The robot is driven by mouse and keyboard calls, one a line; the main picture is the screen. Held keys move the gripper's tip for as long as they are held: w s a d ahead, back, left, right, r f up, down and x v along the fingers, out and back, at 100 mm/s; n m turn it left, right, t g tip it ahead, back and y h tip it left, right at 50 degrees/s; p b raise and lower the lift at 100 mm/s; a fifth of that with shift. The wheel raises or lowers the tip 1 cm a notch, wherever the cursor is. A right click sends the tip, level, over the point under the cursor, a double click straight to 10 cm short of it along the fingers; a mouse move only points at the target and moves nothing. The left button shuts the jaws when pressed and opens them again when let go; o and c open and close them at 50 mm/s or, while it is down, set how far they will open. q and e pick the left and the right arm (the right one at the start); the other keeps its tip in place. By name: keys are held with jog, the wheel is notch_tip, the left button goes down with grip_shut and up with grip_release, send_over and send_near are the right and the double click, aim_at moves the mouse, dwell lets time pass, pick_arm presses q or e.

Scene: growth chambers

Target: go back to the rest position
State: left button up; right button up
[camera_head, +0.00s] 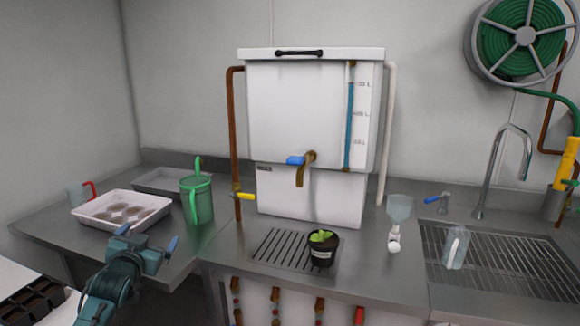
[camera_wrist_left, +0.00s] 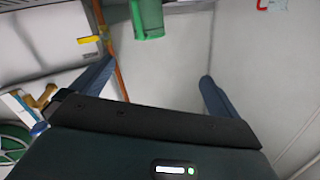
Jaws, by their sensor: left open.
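My left gripper (camera_head: 148,237) is at the lower left of the head view, in front of the left bench and near the white tray and the green jug. Its two blue-tipped fingers are spread and nothing is between them. In the left wrist view the open gripper (camera_wrist_left: 158,70) shows two separated fingers with pale wall behind them. The green jug (camera_wrist_left: 148,18) is beyond it at the top of that view. My right gripper is not in either view.
A white tray (camera_head: 151,202) and green jug (camera_head: 198,208) stand close to my left gripper. A white tank (camera_head: 310,195) with a tap stands at the back. A black potted plant (camera_head: 321,256) sits on the drain grille.

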pick_arm(q)
jog(key=s+d+f+g+h, duration=0.2)
jog(key=s+d+f, duration=0.5)
jog(key=f, duration=0.4)
jog(key=s+d+f+g+h, duration=0.1)
jog(key=s+d+f, duration=0.3)
jog(key=s, duration=0.6)
jog(key=s+d+f+g+h, duration=0.1)
jog(key=s+d+f, duration=0.3)
jog(key=s, duration=0.6)
jog(key=s+d+f+g, duration=0.2)
jog(key=s+d+f, duration=0.2)
jog(key=s, duration=0.7)
jog(key=shift+d+f+h, duration=0.3)
jog(key=shift+d+h, duration=0.1)
jog(key=shift+d, duration=0.05)
jog(key=shift+s, duration=0.1)
